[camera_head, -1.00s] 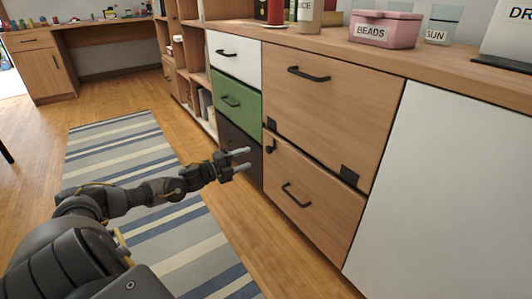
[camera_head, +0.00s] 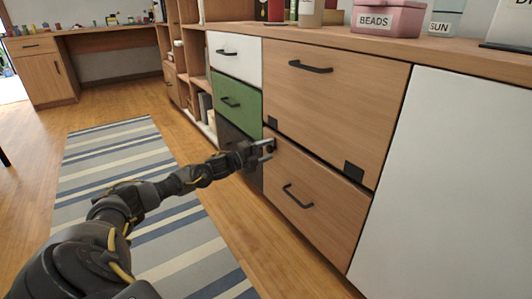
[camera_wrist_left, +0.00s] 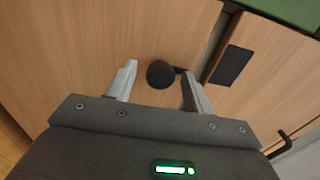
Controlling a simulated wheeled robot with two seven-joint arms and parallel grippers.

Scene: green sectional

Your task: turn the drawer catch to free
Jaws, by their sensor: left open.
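The drawer catch (camera_wrist_left: 160,74) is a round dark knob with a short dark tab pointing right in the left wrist view. It sits on the wooden front near the gap between the upper and lower wooden drawers. My left gripper (camera_head: 267,149) is at the upper left corner of the lower wooden drawer (camera_head: 325,208) in the head view and largely hides the catch there. In the left wrist view its two grey fingers are open, one on each side of the knob, with space between. I cannot tell whether either finger touches it.
Dark square plates (camera_head: 353,172) mark the upper drawer's lower edge. The lower drawer has a black bar handle (camera_head: 298,196). White and green drawers (camera_head: 237,93) stand to the left, and a white panel (camera_head: 440,185) to the right. A striped rug (camera_head: 120,160) lies on the open floor.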

